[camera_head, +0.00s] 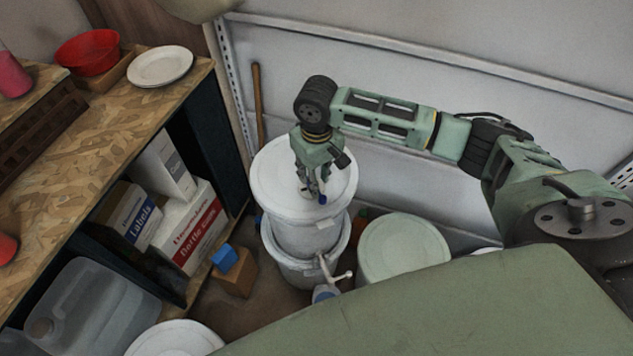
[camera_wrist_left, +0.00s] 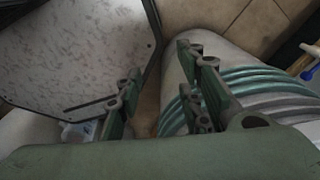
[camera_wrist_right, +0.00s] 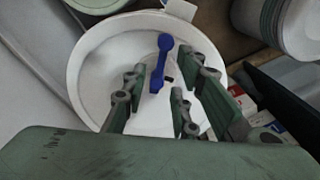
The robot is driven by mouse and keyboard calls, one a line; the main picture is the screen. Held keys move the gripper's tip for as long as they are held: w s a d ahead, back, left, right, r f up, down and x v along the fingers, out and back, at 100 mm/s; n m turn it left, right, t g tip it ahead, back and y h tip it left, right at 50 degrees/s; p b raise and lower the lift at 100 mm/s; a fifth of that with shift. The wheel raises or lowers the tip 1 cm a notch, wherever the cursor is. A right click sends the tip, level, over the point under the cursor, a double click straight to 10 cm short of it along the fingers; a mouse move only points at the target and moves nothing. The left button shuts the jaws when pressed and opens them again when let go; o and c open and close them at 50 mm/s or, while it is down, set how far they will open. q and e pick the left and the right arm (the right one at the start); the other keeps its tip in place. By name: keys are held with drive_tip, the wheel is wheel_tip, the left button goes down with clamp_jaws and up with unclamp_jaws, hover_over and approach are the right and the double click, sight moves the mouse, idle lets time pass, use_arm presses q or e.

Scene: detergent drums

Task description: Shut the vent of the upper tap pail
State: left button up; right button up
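The upper tap pail (camera_head: 302,232) is white and lidded, and stands on a lower white pail (camera_head: 291,271). Its white lid (camera_wrist_right: 108,57) carries a blue vent lever (camera_wrist_right: 160,63), standing beside a small dark opening. The blue part also shows in the head view (camera_head: 322,199). My right gripper (camera_head: 313,191) points down over the lid, close to the blue part; its fingers (camera_wrist_right: 155,85) are apart and empty. My left gripper (camera_wrist_left: 160,80) shows only in the left wrist view, fingers apart and empty, away from the upper pail's lid.
A pale green lidded drum (camera_head: 403,247) stands right of the pails. A wooden shelf unit (camera_head: 120,105) with boxes is at left. A blue block (camera_head: 225,258) rests on a brown box (camera_head: 236,277). A wall (camera_head: 430,80) closes the back.

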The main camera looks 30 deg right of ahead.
drive_tip(key=shift+f, duration=1.5)
drive_tip(key=shift+c, duration=0.6)
clamp_jaws()
